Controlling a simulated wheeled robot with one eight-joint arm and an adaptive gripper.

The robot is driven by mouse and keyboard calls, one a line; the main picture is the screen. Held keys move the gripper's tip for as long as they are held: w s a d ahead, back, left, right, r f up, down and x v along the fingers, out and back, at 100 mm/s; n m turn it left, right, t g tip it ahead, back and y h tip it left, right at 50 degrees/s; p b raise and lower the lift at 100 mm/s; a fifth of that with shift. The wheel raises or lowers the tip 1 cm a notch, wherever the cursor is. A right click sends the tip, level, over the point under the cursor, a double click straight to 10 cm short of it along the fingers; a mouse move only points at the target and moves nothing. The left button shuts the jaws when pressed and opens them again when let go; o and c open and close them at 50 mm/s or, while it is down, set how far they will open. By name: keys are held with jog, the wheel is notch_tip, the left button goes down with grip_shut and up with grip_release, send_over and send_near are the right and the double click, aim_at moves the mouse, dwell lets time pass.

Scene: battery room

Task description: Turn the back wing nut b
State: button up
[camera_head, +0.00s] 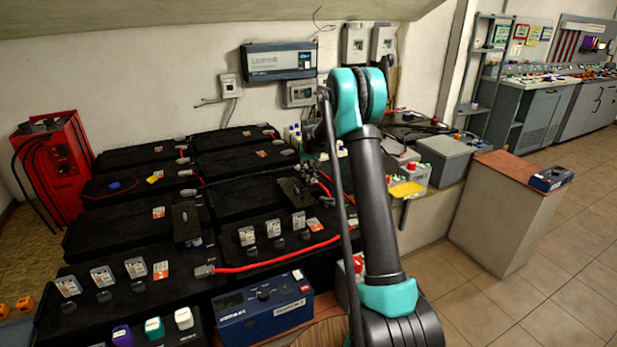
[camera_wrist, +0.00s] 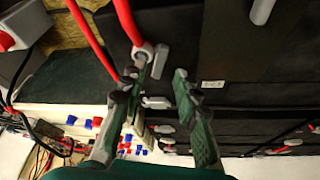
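My gripper (camera_wrist: 161,66) is open in the wrist view, its two dark green-and-grey fingers apart with nothing held between them. A grey cable terminal (camera_wrist: 143,50) on the end of a red cable (camera_wrist: 127,20) is right by the left fingertip; I cannot tell if they touch. A small grey fitting (camera_wrist: 160,54) stands just right of it, ahead of the gap. Another grey fitting (camera_wrist: 157,102) lies between the fingers, lower in the picture. I cannot tell which of these is back wing nut b.
Black battery blocks (camera_head: 135,217) fill the bench in the head view. A red cable (camera_head: 270,263) crosses them. A blue meter box (camera_head: 262,308) is at the front, a red charger (camera_head: 55,155) at the left. A cabinet (camera_head: 500,220) stands right; the floor beyond is clear.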

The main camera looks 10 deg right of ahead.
aim_at(308, 178)
jog(key=shift+x, duration=1.85)
jog(key=shift+c, duration=0.5)
grip_shut()
